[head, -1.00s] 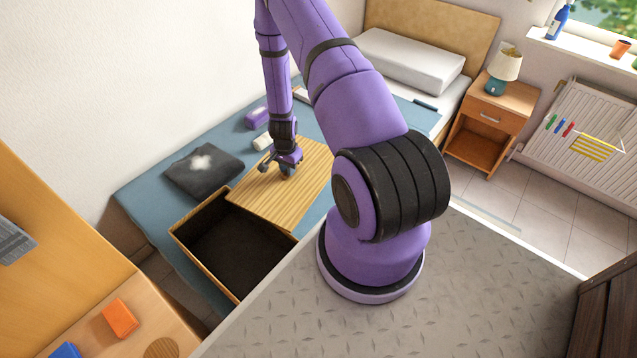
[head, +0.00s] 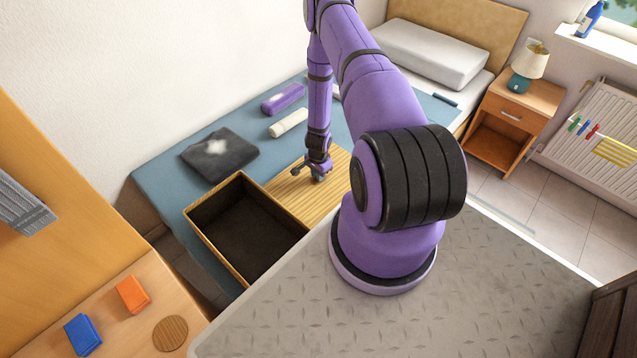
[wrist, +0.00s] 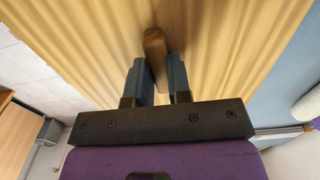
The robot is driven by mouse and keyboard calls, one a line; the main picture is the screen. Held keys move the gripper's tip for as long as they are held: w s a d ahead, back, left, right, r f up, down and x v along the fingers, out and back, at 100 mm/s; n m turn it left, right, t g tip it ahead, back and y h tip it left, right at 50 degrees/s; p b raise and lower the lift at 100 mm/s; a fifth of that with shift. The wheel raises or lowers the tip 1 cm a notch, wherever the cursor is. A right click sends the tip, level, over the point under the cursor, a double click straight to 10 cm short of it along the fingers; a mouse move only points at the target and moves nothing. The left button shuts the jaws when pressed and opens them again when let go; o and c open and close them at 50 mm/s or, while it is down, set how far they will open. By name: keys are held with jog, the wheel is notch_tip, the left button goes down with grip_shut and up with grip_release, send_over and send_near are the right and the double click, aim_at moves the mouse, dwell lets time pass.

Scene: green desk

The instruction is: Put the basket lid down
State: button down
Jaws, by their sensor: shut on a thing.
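The basket lid (head: 322,193) is a flat, light wooden slatted board. In the head view it lies to the right of the open basket (head: 275,207), its left edge appearing against or just over the basket's rim. Part of it is hidden behind my arm. My gripper (head: 309,173) points down over the lid. In the wrist view my gripper (wrist: 157,78) has its two fingers on either side of the brown wooden handle (wrist: 154,45), shut on it, and the lid (wrist: 230,40) fills most of the picture. I cannot tell whether the lid touches the blue surface beneath.
A dark folded cloth (head: 218,152), a white bottle (head: 288,123) and a purple case (head: 283,98) lie on the blue bedspread (head: 160,185) behind the basket. A desk with orange (head: 131,294) and blue (head: 82,335) blocks stands front left. Bare bedspread shows left of the cloth.

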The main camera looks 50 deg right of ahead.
jog(key=shift+f, duration=2.8)
jog(key=c, duration=1.1)
grip_release()
jog(key=shift+o, duration=0.2)
